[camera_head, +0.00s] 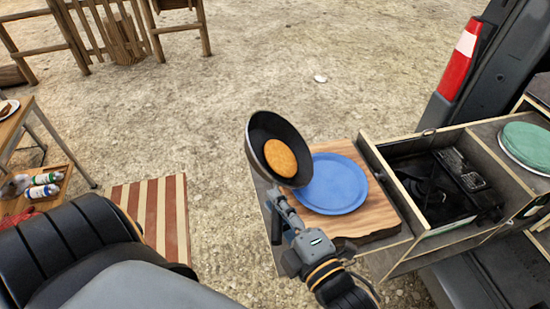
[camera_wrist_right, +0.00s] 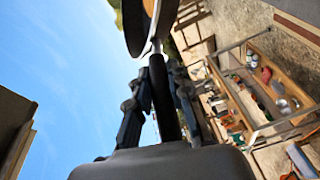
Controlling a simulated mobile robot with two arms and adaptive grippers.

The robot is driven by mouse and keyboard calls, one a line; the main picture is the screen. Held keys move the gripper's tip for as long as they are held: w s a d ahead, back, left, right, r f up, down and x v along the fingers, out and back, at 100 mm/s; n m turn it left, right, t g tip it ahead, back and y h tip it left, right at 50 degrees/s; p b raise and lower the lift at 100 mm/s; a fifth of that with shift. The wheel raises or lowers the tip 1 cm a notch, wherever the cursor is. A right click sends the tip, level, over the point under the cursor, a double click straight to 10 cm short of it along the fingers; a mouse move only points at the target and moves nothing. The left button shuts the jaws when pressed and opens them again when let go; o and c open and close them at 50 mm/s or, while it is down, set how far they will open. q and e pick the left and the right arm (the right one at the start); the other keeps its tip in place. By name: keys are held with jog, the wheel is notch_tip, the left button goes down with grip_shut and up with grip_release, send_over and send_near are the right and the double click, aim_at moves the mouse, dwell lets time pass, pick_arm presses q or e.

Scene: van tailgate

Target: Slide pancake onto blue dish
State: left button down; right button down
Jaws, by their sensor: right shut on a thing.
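A dark frying pan (camera_head: 262,132) is held tilted in the air at the left edge of the blue dish, with its open side turned toward the dish. A round golden pancake (camera_head: 281,157) lies inside the pan, near its lower rim. The blue dish (camera_head: 338,185) lies flat on a wooden board, and it is empty where it shows; the pan hides its left edge. My right gripper (camera_head: 277,207) is shut on the pan's handle, which also shows in the right wrist view (camera_wrist_right: 160,90) between the fingers. My left gripper is not in view.
The wooden board (camera_head: 383,214) lies on a pull-out shelf. To its right stand a camping stove (camera_head: 450,185) and a green round plate (camera_head: 528,144). A striped mat (camera_head: 158,212) and a table (camera_head: 15,125) are at the left. Gravelly ground is open behind the shelf.

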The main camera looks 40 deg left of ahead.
jog(key=shift+w+d+r+m+t+y+b, duration=0.25)
jog(key=shift+r+m+t+y+b, duration=0.3)
jog(key=shift+m+b, duration=0.9)
jog(key=shift+w+d+r+m+t+y+b, duration=0.1)
jog(key=shift+d+r+m+t+y+b, duration=0.4)
jog(key=shift+m+b, duration=0.95)
jog(key=shift+w+d+r+m+t+y+b, duration=0.2)
jog(key=shift+m+t+y+b, duration=0.7)
jog(key=shift+b, duration=0.85)
jog(key=shift+m+h, duration=0.25)
jog(key=shift+m, duration=0.05)
jog(key=shift+w+a, duration=0.1)
